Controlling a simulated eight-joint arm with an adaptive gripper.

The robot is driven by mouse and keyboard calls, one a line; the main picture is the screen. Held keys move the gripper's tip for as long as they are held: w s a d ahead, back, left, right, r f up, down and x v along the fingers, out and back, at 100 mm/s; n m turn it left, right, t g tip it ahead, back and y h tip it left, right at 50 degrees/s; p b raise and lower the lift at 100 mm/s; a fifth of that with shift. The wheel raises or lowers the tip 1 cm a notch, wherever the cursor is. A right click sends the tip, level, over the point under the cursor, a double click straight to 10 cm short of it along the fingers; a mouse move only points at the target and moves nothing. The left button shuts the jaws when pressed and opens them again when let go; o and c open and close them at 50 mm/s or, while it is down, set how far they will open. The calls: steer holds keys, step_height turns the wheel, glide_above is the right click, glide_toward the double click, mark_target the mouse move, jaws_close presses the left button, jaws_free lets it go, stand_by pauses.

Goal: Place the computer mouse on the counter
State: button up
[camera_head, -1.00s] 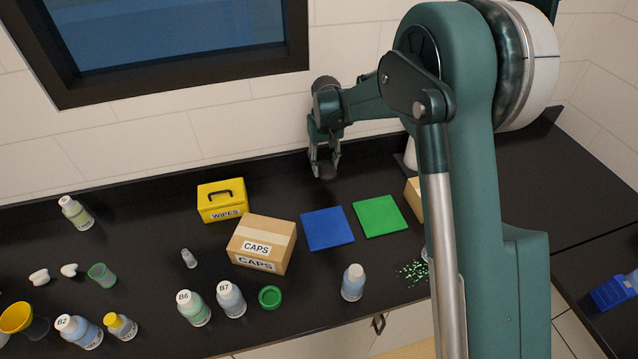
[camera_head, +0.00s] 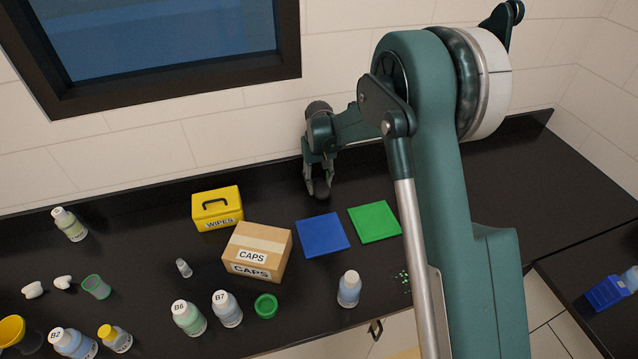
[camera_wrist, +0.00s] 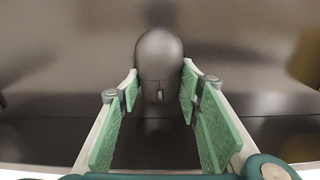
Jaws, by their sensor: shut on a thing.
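The computer mouse (camera_wrist: 158,58) is dark grey and rounded, with its scroll wheel facing the wrist camera. In the wrist view it sits between the green finger pads of my gripper (camera_wrist: 160,88), which is shut on its near end. In the head view my gripper (camera_head: 318,190) points down at the back of the black counter (camera_head: 345,185), behind the blue square. The mouse (camera_head: 321,193) is a small dark shape at the fingertips there. I cannot tell whether it touches the counter.
A blue square (camera_head: 323,235) and a green square (camera_head: 374,222) lie in front of my gripper. A yellow wipes box (camera_head: 217,208) and a cardboard caps box (camera_head: 257,251) stand to the left. Bare counter lies between the wipes box and my gripper.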

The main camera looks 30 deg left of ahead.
mark_target(319, 182)
steer(key=shift+f, duration=0.2)
steer(key=o, duration=0.9)
steer(key=shift+r, duration=0.1)
step_height(319, 182, up, 12)
stand_by(0.5)
stand_by(0.6)
steer(key=shift+d+r, duration=0.1)
